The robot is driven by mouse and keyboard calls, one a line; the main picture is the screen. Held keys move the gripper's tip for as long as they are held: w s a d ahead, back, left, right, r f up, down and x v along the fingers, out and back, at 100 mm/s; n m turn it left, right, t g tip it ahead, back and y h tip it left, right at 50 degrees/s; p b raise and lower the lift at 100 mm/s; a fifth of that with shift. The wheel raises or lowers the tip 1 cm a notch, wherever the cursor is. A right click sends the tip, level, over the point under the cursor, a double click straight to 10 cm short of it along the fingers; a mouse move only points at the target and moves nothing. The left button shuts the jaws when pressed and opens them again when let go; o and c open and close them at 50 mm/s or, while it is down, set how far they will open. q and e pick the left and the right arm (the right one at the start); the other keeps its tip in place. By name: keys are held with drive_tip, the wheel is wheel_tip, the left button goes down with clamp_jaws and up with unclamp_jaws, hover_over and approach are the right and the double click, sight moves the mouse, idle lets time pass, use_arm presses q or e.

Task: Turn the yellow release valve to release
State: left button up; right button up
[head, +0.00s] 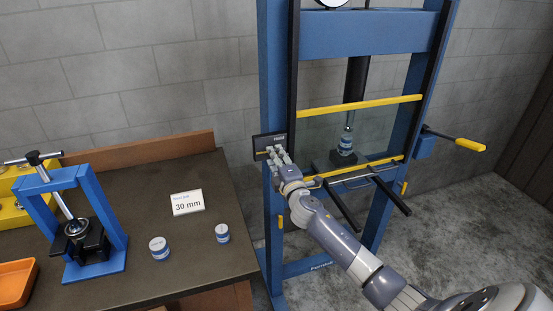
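A blue press frame (368,38) stands on the floor at the right, with a small dark panel (262,142) on its left upright. My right gripper (276,156) is at this panel, with its fingers over the panel's lower right part. The fingers look close to each other, but whether they are shut on anything is too small to tell. I cannot make out a yellow release valve; it may be hidden behind the fingers. A long lever with a yellow grip (470,144) sticks out of the press's right side. My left gripper is not in view.
Inside the press, a small blue-white cylinder (345,146) stands under the ram, behind yellow guard bars (362,105). The dark workbench (190,238) at left holds a blue puller stand (112,205), two small cylinders, a "30 mm" card (187,203) and an orange tray (14,284).

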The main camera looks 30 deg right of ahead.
drive_tip(key=v, duration=1.2)
idle(0.6)
drive_tip(key=s+a+f+m+g+y+b, duration=0.1)
drive_tip(key=s+f+m+g, duration=0.45)
drive_tip(key=f, duration=1.35)
drive_tip(key=s+a+f+m+g+y, duration=0.1)
drive_tip(key=s+a+f+g, duration=0.15)
drive_tip(key=s+f, duration=1.1)
use_arm(q)
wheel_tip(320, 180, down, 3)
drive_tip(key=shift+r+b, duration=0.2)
drive_tip(key=shift+b, duration=0.6)
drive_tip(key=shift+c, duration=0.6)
use_arm(e)
drive_tip(key=s+a+f+m+g+y, duration=0.1)
drive_tip(key=s+a+f+m+g, duration=0.2)
drive_tip(key=s+f, duration=1.1)
drive_tip(key=s+a+f+m+g+y, duration=0.1)
drive_tip(key=s+a+f+m+g, duration=0.2)
drive_tip(key=s+f, duration=1.1)
drive_tip(key=s+a+g, duration=0.2)
drive_tip(key=a, duration=0.3)
drive_tip(key=shift+s+f+g, duration=0.3)
drive_tip(key=shift+s+f, duration=0.05)
drive_tip(key=shift+s, duration=0.05)
